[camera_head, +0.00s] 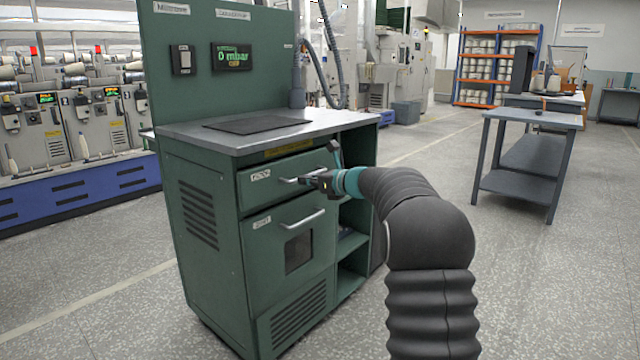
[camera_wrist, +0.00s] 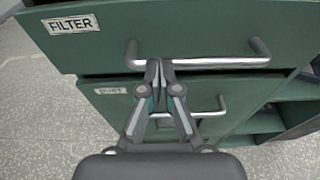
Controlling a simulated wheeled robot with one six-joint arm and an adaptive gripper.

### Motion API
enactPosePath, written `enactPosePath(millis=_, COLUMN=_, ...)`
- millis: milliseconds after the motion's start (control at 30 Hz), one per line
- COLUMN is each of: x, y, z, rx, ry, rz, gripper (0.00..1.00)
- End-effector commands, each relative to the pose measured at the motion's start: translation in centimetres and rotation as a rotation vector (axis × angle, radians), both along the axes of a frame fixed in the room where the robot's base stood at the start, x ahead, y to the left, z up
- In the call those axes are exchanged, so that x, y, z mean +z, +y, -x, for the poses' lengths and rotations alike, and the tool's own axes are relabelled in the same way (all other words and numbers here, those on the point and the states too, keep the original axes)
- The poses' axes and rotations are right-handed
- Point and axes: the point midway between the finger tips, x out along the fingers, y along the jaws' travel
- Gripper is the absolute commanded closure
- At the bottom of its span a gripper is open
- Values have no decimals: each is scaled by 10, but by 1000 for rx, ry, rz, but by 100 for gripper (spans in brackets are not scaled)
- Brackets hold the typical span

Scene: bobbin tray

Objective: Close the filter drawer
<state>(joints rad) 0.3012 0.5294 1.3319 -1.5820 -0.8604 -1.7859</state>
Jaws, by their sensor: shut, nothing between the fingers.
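The filter drawer (camera_head: 262,191) is the upper drawer of a green cabinet, with a white label and a metal bar handle (camera_head: 288,180). In the wrist view, the drawer front (camera_wrist: 105,48) seems to stand a little forward of the dust door below, with a dark strip under its lower edge. My gripper (camera_head: 308,181) is at the drawer handle. In the wrist view its fingertips (camera_wrist: 159,66) are together and empty, overlapping the left part of the handle bar (camera_wrist: 220,62). I cannot tell whether they touch the bar or the drawer front.
The dust door (camera_head: 290,243) with its own handle (camera_head: 304,218) is below the drawer. Open shelves (camera_head: 352,240) are at the cabinet's right. A worktop (camera_head: 300,133) lies above. The floor (camera_head: 530,290) to the right is clear up to a grey table (camera_head: 530,160).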

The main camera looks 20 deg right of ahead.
Motion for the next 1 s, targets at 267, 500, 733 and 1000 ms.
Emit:
enactPosePath(millis=267, x=0, y=8, z=-11, rx=0, ry=-1, rz=0, gripper=100)
enactPosePath(millis=500, x=1, y=14, z=-13, rx=5, ry=-3, rz=-1, gripper=100)
enactPosePath(millis=733, x=3, y=16, z=-12, rx=9, ry=-5, rz=-2, gripper=100)
enactPosePath(millis=1000, x=7, y=-10, z=11, rx=4, ry=-4, rz=0, gripper=100)
